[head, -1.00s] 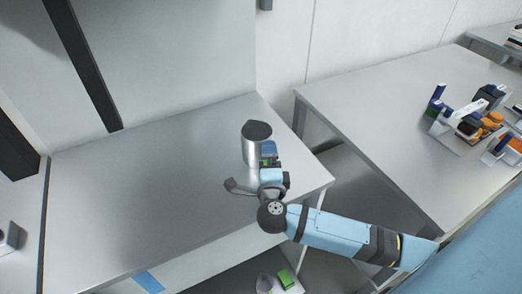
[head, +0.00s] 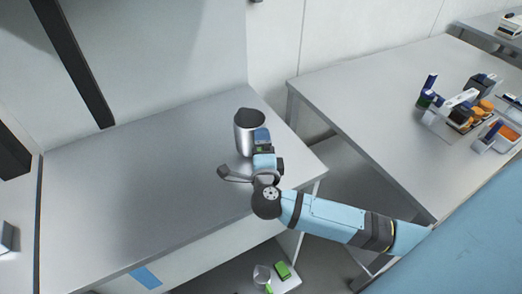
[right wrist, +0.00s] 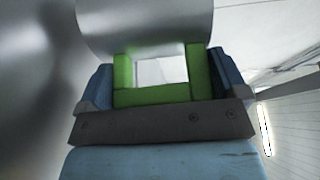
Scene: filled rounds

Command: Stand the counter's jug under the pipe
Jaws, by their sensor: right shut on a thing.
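The jug (head: 246,138) is a silver cylinder with a dark top, upright at the right end of the grey counter (head: 130,190). Its green handle (right wrist: 150,97) shows in the right wrist view, with the jug's metal wall (right wrist: 145,25) behind it. My right gripper (head: 262,150) is shut on this handle, on the jug's near side. I cannot tell whether the jug's base touches the counter. No pipe can be made out for certain. My left gripper is out of view.
Another silver vessel (head: 262,273) and a green block (head: 283,270) are low down below the counter. A second table (head: 375,110) stands to the right across a gap, with blue and orange items at its far right. The counter's left and middle are clear.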

